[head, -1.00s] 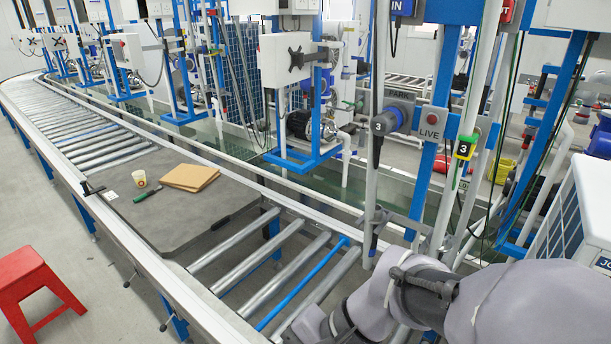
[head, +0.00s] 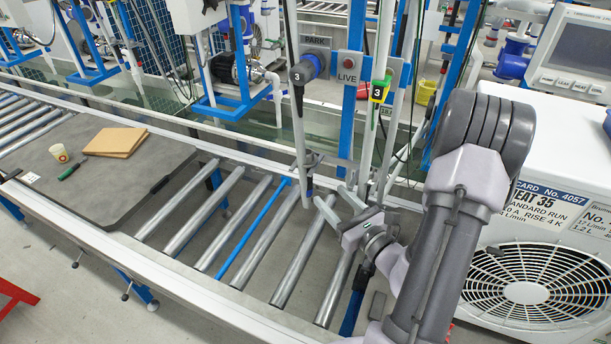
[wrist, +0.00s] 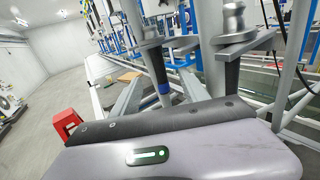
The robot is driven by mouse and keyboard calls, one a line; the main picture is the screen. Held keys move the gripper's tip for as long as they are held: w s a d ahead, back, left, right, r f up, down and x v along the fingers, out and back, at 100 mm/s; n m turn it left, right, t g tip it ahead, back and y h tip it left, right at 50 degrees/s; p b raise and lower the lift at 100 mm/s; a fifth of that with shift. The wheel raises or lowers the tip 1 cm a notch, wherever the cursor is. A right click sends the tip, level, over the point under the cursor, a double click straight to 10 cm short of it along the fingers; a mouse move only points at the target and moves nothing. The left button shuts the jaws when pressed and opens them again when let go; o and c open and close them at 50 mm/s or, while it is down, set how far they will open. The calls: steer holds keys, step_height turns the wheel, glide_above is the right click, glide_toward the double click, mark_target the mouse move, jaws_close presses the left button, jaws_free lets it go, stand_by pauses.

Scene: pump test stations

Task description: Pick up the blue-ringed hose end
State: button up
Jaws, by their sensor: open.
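The blue-ringed hose end (head: 309,186) hangs upright at the foot of a pale hose, by a metal bracket below the PARK sign. In the wrist view its dark tip with a blue ring (wrist: 164,88) shows between my two fingers in the picture. My gripper (head: 329,193) is open and empty, its fingers pointing at the hose end from the right and just short of it in the head view. In the wrist view the fingers (wrist: 161,77) spread either side of it; I cannot tell whether they touch it.
A second hose end (wrist: 232,72) hangs close on the right in a metal bracket. The LIVE panel (head: 348,68) stands above. The roller conveyor (head: 245,225) runs below, with a grey board (head: 100,190) carrying a cup and cardboard. A white fan unit (head: 545,230) stands right.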

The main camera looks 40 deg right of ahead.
steer(key=w+b, duration=0.7)
steer(key=w, duration=0.7)
steer(key=shift+b, duration=0.3)
steer(key=shift+d, duration=0.1)
jaws_close()
